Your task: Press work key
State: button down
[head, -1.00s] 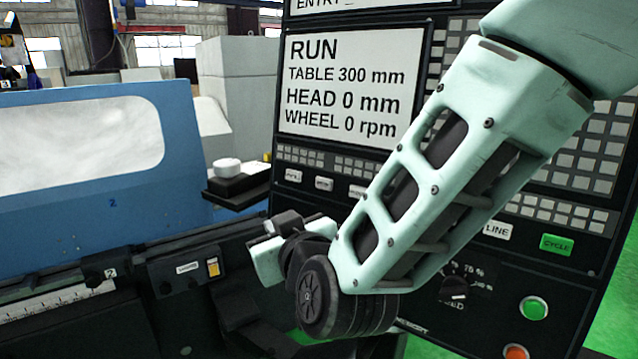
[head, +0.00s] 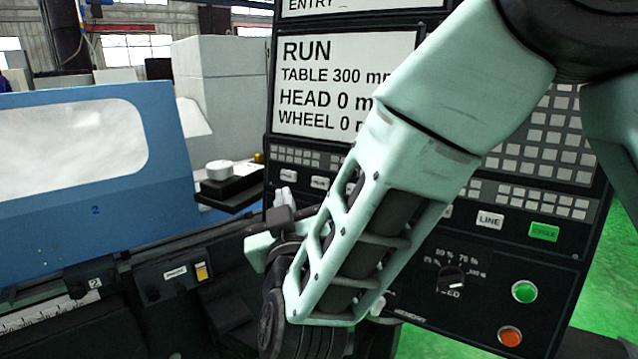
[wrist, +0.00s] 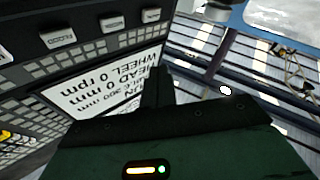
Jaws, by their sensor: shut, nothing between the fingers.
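The control panel (head: 460,235) has a row of white keys below its screen. One key (head: 318,182) shows left of my arm in the head view, and a key marked LINE (head: 489,220) shows to the right. My forearm covers keys between them. In the wrist view three pale keys (wrist: 107,22) appear upside down at upper left. I cannot read which one is the work key. My gripper (wrist: 157,78) is shut and empty, its dark fingers in front of the panel screen's edge.
The screen (head: 320,95) reads RUN, partly covered by my arm. A green CYCLE key (head: 543,232), a dial (head: 451,279), a green button (head: 524,291) and an orange button (head: 510,336) are to the right. The blue machine cover (head: 90,180) stands left.

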send_near(312, 178)
jog(key=w+a+r, duration=0.2)
jog(key=w, duration=0.1)
jog(key=shift+w+d+f, duration=0.15)
jog(key=shift+w, duration=0.25)
jog(key=shift+w+d+f, duration=0.15)
jog(key=shift+w, duration=0.2)
jog(key=shift+w+d+f, duration=0.1)
dwell(1.4)
jog(key=shift+w+d+b, duration=0.15)
jog(key=shift+w+b, duration=0.1)
jog(key=shift+b, duration=0.05)
jog(key=shift+w+d, duration=0.25)
jog(key=shift+w, duration=0.1)
dwell(0.7)
jog(key=shift+s+a+b, duration=0.1)
jog(key=shift+s+b, duration=0.05)
jog(key=shift+b, duration=0.15)
jog(key=shift+s+a, duration=0.4)
jog(key=shift+s, duration=0.15)
jog(key=shift+s+a+r+b, duration=0.2)
jog(key=shift+s+a, duration=0.25)
jog(key=shift+s, duration=0.25)
jog(key=shift+s+a+r+b, duration=0.15)
jog(key=shift+s+a, duration=0.3)
jog(key=shift+s, duration=0.2)
jog(key=shift+s+a+r+b, duration=0.2)
jog(key=shift+s+a, duration=0.25)
jog(key=shift+s, duration=0.25)
